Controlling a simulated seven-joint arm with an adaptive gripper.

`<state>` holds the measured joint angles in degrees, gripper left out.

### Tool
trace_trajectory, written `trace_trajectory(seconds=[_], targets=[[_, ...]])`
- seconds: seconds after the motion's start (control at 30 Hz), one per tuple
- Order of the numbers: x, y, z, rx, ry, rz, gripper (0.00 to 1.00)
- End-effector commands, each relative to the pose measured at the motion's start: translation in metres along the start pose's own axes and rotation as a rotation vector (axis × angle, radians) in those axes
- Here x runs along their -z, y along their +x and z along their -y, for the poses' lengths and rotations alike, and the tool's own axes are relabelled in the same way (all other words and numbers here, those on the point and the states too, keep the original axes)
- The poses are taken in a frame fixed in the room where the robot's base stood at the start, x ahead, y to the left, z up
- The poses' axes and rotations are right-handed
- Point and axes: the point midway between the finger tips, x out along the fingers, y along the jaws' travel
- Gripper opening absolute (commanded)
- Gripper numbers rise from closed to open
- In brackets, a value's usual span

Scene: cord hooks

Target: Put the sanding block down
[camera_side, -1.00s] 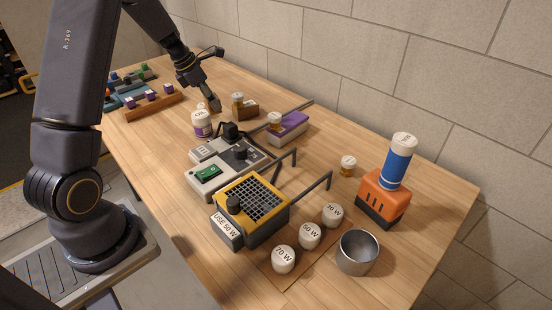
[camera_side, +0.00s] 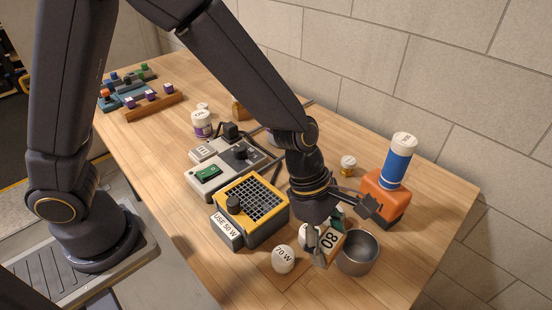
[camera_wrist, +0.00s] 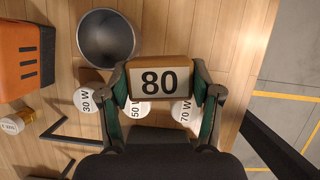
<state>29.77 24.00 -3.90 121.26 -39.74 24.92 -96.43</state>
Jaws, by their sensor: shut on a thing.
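The sanding block (camera_wrist: 158,76), tan with a white label reading 80, is between the fingers of my gripper (camera_wrist: 162,92). In the side view, the block (camera_side: 329,243) is at the front of the table, held tilted beside the metal cup (camera_side: 357,252). My gripper (camera_side: 322,236) is shut on it. In the wrist view, the block partly covers the 50 W knob (camera_wrist: 137,108). I cannot tell whether its underside touches anything.
The 70 W knob (camera_side: 284,258) and 30 W knob (camera_wrist: 88,99) are close by. A yellow-and-black unit (camera_side: 251,208) with USE 50 W stands left of my gripper. An orange block with a blue bottle (camera_side: 397,163) stands right. Bare wood lies along the front right edge.

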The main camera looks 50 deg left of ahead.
Motion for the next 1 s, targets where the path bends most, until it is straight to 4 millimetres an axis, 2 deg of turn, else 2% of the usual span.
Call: trace_trajectory(seconds=[0.03, 0.1, 0.27, 0.4, 0.73, 1.0], targets=[[-0.009, 0.004, 0.017, 0.015, 0.041, -0.002, 0.26], [-0.016, 0.009, 0.035, 0.029, 0.083, -0.002, 0.26], [-0.022, 0.018, 0.056, 0.048, 0.13, -0.005, 0.26], [-0.013, 0.041, 0.058, 0.051, 0.132, -0.007, 0.26], [0.004, 0.081, 0.057, 0.051, 0.132, -0.006, 0.26], [0.006, 0.087, 0.057, 0.046, 0.136, -0.003, 0.26]])
